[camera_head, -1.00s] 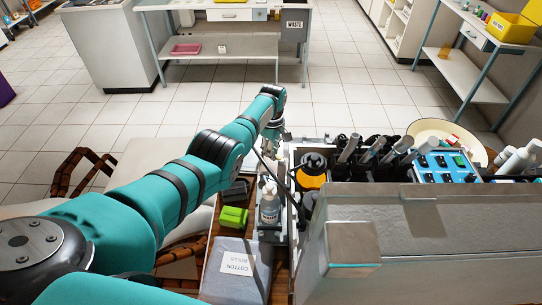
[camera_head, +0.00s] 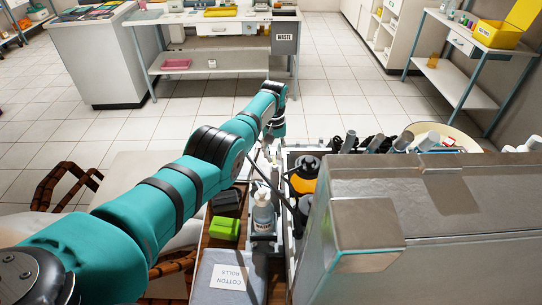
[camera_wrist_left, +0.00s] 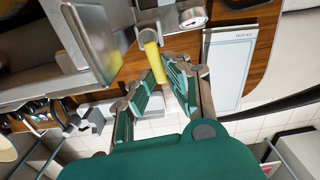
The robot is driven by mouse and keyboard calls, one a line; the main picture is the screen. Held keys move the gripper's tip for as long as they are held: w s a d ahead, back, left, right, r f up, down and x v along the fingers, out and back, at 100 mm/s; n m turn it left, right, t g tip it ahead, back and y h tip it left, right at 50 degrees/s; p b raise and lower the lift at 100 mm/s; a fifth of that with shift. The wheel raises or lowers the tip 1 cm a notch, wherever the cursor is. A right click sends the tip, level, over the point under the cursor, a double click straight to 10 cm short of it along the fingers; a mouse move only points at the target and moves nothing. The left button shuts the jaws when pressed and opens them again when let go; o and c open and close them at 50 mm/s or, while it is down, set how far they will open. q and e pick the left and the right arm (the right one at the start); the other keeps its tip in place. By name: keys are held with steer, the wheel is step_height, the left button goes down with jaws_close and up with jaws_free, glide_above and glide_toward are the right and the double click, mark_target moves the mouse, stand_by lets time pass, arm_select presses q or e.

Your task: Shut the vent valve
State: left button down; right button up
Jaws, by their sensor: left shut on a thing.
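My left gripper (camera_head: 273,138) is at the far left corner of the dental unit in the head view. In the left wrist view its jaws (camera_wrist_left: 160,80) are shut on the end of a yellow cylindrical grip (camera_wrist_left: 153,62). The grip runs from a pale round fitting beside a metal box; it appears to be the vent valve's handle. In the head view my own arm and hand hide the valve, so its angle is unclear there. My right gripper is in neither view.
The metal dental unit (camera_head: 440,200) stands at the right, with handpieces and an orange-banded jar (camera_head: 304,180). A gauge (camera_wrist_left: 192,18) sits near the grip.

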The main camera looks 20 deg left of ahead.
arm_select(q)
steer(key=shift+w+d+m, duration=0.1)
steer(key=shift+d+m, duration=0.05)
steer(key=shift+m, duration=0.35)
steer(key=c, duration=1.3)
jaws_free()
steer(key=shift+c, duration=0.2)
step_height(320, 180, up, 12)
steer(key=shift+f, duration=0.1)
